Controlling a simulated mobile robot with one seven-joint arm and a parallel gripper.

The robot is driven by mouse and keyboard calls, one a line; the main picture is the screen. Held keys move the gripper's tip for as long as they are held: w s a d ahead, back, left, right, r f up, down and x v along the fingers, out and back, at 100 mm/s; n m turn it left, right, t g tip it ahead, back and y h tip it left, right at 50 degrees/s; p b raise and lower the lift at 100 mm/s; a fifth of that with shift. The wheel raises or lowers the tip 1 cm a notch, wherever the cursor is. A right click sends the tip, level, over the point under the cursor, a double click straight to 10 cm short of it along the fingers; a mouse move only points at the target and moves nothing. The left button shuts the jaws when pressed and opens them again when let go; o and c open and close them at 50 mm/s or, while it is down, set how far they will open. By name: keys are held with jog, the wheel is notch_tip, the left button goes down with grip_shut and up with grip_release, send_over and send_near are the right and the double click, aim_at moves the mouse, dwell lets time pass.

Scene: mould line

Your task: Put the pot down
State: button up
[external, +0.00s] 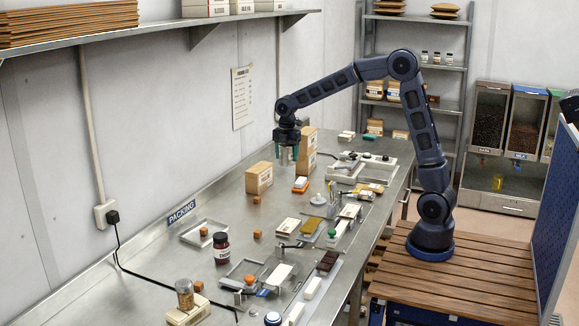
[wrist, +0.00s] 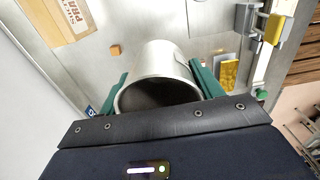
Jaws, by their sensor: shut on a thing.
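The pot is a grey metal cylinder (wrist: 158,62), open at the end facing the camera with a dark inside. In the wrist view it sits between the two green fingers of my gripper (wrist: 160,88), which are shut on its sides. In the external view my gripper (external: 287,150) hangs down over the far part of the steel bench (external: 222,262), with the pot (external: 286,157) small and partly hidden between the fingers. The pot appears above the bench surface; its exact height is hard to tell.
An orange block (external: 257,200) lies nearby. A dark jar (external: 221,248) and several small items crowd the nearer bench. Bare steel lies left of the orange block.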

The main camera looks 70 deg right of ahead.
notch_tip(320, 180, down, 20)
jog(key=shift+d+r, duration=0.1)
dwell(0.5)
jog(key=o, duration=1.1)
jog(key=shift+f, duration=0.2)
